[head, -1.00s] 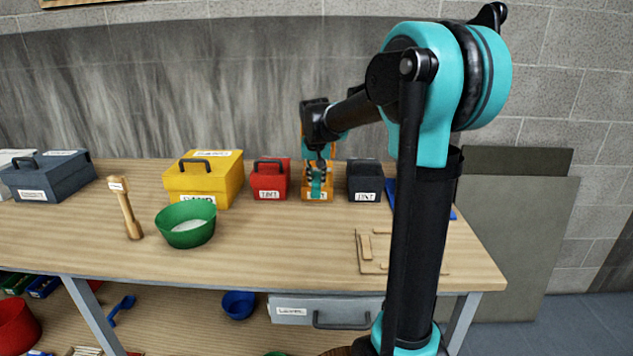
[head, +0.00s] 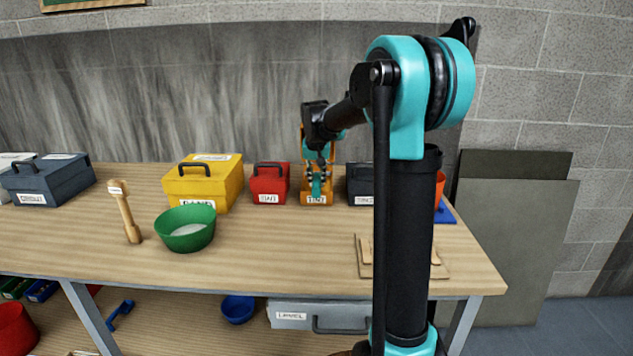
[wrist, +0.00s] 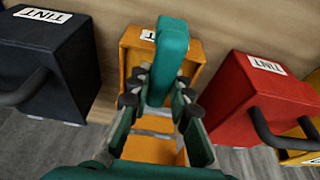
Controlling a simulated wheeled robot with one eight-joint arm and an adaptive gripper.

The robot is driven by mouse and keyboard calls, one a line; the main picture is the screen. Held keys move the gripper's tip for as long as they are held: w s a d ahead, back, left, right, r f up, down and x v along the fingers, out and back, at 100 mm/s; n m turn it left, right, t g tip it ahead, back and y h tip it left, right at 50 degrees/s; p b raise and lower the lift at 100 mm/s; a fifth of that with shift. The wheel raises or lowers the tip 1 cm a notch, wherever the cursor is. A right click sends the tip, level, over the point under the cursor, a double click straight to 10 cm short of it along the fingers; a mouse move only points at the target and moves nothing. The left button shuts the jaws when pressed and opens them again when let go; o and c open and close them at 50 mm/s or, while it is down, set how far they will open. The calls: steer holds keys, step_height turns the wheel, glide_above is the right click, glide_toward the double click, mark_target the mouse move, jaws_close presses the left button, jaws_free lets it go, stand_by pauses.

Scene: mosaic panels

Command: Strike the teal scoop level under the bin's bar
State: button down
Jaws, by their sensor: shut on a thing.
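The teal scoop (head: 316,188) is in my gripper (head: 318,172), over the orange bin (head: 317,200) labelled TINT. In the wrist view its teal handle (wrist: 171,60) stands up between the fingers of my gripper (wrist: 160,100). The orange bin (wrist: 190,75) is below and around it. A pale strip (wrist: 153,134) crosses the orange between the fingers; I cannot tell whether it is the bin's bar. The scoop's bowl and its contents are hidden, so I cannot tell whether it touches the bar.
A red box (head: 269,185) and a dark box (head: 360,183) stand close on either side of the bin. A yellow bin (head: 205,185), a green bowl (head: 186,228) and a wooden mallet (head: 125,212) are to the left. The front middle of the bench is clear.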

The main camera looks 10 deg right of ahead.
steer(key=shift+w+d, duration=0.25)
steer(key=shift+w, duration=0.9)
steer(key=shift+s+a, duration=0.25)
steer(key=shift+s, duration=0.8)
steer(key=shift+s+a, duration=0.2)
steer(key=shift+s, duration=0.8)
steer(key=shift+r, duration=2.5)
